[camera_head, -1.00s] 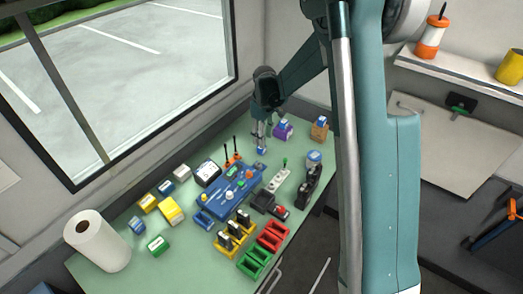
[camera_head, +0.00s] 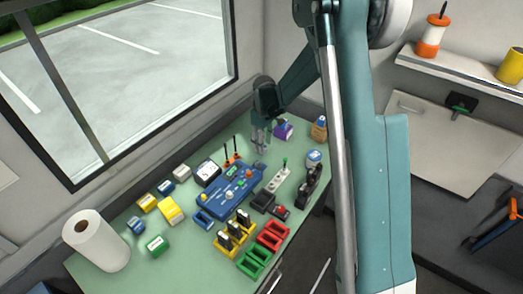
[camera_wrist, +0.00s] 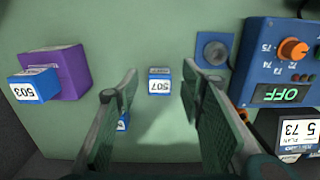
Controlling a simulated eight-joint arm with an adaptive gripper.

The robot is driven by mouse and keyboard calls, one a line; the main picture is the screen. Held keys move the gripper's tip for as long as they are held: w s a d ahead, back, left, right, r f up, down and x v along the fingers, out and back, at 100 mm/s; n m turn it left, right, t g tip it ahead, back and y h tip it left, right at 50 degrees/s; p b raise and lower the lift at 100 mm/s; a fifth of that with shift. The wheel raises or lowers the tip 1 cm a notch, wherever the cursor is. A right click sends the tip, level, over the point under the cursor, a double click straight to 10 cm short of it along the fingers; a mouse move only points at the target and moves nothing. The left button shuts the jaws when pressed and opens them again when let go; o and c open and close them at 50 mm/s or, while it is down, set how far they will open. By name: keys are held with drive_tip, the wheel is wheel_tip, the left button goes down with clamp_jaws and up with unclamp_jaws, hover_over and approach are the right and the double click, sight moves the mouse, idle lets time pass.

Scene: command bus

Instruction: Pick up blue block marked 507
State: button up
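The blue block marked 507 (camera_wrist: 159,85) has a white label and stands on the green table top in the wrist view. It shows between the two fingers, apart from both. My gripper (camera_wrist: 158,98) is open and empty, its fingers on either side of the block in that view. The height between fingertips and block is hard to judge. In the head view my gripper (camera_head: 261,150) points down over the far part of the table; I cannot make out block 507 there.
A purple box (camera_wrist: 66,72) with blue block 503 (camera_wrist: 35,87) is at left in the wrist view. Another blue block (camera_wrist: 122,122) is partly hidden by the left finger. A blue control box (camera_wrist: 262,75) with an orange knob stands at right. Table around 507 is clear.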

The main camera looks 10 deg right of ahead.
drive_tip(key=shift+f, duration=1.7)
drive_tip(key=c, duration=1)
